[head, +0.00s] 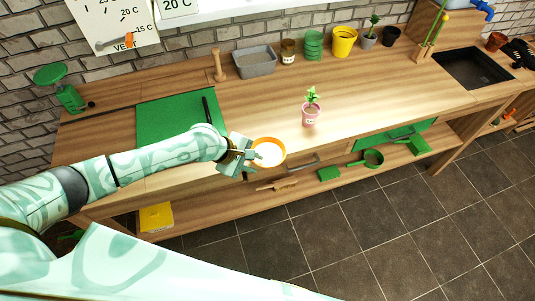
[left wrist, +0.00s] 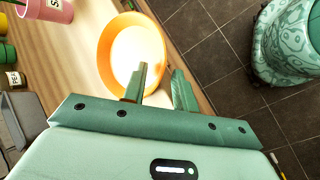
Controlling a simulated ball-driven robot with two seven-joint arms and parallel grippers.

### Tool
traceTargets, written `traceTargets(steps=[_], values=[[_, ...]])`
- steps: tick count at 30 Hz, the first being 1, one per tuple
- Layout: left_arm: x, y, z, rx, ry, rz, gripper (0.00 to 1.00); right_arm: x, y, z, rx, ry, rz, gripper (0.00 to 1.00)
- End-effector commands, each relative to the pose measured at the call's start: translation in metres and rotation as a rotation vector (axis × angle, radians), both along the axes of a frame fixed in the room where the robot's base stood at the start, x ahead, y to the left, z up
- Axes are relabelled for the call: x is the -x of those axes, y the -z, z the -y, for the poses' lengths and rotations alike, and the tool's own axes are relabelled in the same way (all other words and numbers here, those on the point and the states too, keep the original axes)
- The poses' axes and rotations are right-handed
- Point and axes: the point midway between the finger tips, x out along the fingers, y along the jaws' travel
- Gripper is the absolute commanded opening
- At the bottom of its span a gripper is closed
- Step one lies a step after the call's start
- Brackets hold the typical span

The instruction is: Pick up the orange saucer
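The orange saucer (head: 269,153), with a bright, washed-out inside, is at the front edge of the wooden worktop. My left gripper (head: 243,156) is right beside its left rim in the head view. In the left wrist view the saucer (left wrist: 130,48) lies just past the fingertips. My left gripper (left wrist: 160,78) is open there, with a clear gap between its fingers. One finger overlaps the saucer's near rim and the other is outside it. I cannot tell whether either finger touches the rim. My right gripper is in neither view.
A pink pot with a plant (head: 311,110) stands right of the saucer. A green mat (head: 170,118) lies to the left. A grey tub (head: 255,62) and several pots line the back. Drawer handles and a lower shelf (head: 220,210) are below the front edge.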

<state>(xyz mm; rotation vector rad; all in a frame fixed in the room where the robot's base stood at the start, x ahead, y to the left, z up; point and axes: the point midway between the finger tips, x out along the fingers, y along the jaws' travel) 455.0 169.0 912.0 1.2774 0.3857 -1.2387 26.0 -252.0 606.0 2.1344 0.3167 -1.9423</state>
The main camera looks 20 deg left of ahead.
Motion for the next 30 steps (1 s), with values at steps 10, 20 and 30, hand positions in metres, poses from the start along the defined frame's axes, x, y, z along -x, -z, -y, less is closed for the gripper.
traceTargets(steps=[10, 20, 30], values=[[0.000, 0.000, 0.000, 0.000, -0.001, 0.000, 0.00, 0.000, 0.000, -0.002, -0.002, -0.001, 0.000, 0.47], [0.000, -0.006, 0.000, 0.001, -0.001, 0.000, 0.00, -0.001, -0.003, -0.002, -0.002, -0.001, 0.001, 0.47], [0.027, -0.071, -0.013, 0.000, 0.001, 0.000, 0.00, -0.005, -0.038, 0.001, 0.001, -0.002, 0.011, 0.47]])
